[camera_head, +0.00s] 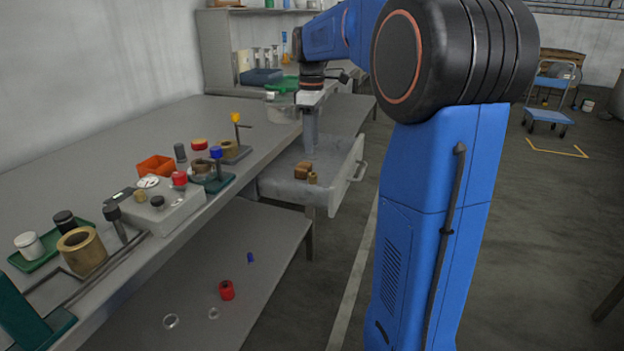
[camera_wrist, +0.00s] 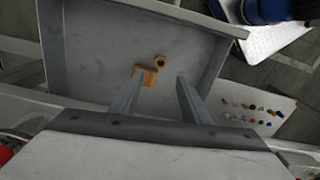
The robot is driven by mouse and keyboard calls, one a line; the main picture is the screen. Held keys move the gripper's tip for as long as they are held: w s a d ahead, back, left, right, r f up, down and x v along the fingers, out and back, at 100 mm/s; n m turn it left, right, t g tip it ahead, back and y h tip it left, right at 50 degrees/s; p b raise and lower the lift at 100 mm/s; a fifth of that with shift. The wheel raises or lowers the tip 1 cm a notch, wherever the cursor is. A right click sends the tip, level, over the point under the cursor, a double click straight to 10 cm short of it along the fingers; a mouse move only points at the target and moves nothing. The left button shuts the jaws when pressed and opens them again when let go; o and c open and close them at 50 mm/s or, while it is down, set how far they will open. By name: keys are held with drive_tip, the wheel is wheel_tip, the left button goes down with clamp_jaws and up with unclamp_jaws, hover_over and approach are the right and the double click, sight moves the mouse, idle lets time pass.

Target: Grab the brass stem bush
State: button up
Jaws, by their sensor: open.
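A small brass-coloured ring-shaped piece (camera_head: 312,179), which looks like the stem bush, stands in the open grey drawer (camera_head: 336,187). It shows in the wrist view (camera_wrist: 159,61) with a dark round hole on top. Right beside it is a tan-brown blocky piece (camera_head: 302,169), also in the wrist view (camera_wrist: 148,76); I cannot tell whether they touch. My gripper (camera_head: 310,147) points down over the drawer, above and behind these pieces. In the wrist view its fingers (camera_wrist: 160,76) are apart, with nothing held. The left fingertip partly overlaps the blocky piece.
The drawer walls surround the pieces, with bare floor around them. On the workbench (camera_head: 150,125) stand a larger brass bush (camera_head: 82,252), an orange bin (camera_head: 156,166), a green tray (camera_head: 45,250) and several small parts. A lower shelf (camera_head: 190,275) holds a red piece (camera_head: 226,290).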

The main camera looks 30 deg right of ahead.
sight(313, 178)
drive_tip(key=f, duration=1)
drive_tip(key=shift+s+d+f, duration=0.1)
drive_tip(key=shift+s+f, duration=0.1)
drive_tip(key=shift+f, duration=0.15)
clamp_jaws()
